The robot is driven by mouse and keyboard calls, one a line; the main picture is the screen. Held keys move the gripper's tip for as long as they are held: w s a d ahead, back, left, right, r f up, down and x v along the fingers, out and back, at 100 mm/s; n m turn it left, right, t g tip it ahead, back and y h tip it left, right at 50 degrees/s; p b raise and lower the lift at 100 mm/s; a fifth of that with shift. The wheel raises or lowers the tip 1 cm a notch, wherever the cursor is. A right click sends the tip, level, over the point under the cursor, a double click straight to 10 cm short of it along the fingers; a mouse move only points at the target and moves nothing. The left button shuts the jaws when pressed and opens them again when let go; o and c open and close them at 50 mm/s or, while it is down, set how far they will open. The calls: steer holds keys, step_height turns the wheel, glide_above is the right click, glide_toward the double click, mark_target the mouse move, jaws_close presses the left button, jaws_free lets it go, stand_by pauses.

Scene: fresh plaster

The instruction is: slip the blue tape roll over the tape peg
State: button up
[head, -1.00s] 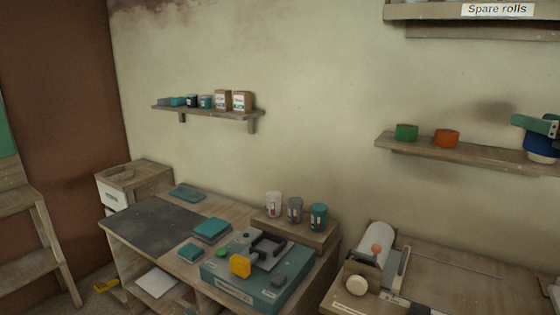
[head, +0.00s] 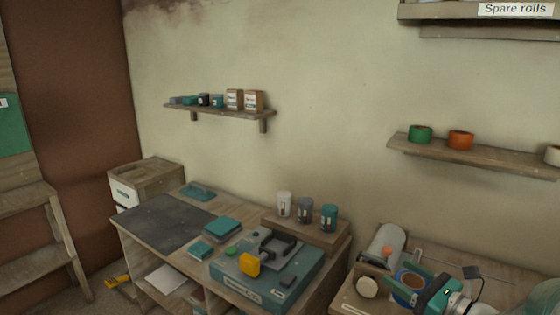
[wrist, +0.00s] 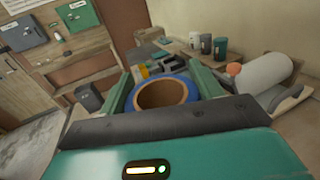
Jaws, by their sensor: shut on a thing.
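The blue tape roll (head: 400,275) is a thick blue ring with a brown core, above the right bench in the head view. My gripper (head: 411,279) is shut on it, with a green jaw on each side. In the wrist view the roll (wrist: 192,91) sits between the jaws, its open hole facing up toward the camera. A pinkish-orange knob (head: 388,250) shows beside the white roll, apart from the blue roll and to its left; it also shows in the wrist view (wrist: 233,69). It looks like the tape peg's tip, but its stem is mostly hidden.
A white roll (head: 381,240) and a round wooden end piece (head: 367,287) are close to the held roll. Green (head: 420,133) and orange (head: 460,139) rolls sit on the wall shelf (head: 480,158). The left bench holds a teal case (head: 262,283) and several cups.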

steer(key=w+a+f+n+g+y, duration=0.1)
steer(key=a+f, duration=0.3)
steer(key=f, duration=0.4)
steer(key=w+a+f+n+g+y, duration=0.1)
steer(key=a+f, duration=0.3)
steer(key=f, duration=0.5)
steer(key=w+a+f+n+g+y, duration=0.1)
steer(key=a+f, duration=0.3)
steer(key=f, duration=0.4)
steer(key=shift+w+a+f+n+g+y, duration=0.25)
steer(key=shift+w+a+n+g+y, duration=0.1)
steer(key=shift+w+g+y, duration=0.3)
steer(key=shift+r, duration=0.1)
steer(key=shift+w+r, duration=0.15)
steer(key=shift+r, duration=0.1)
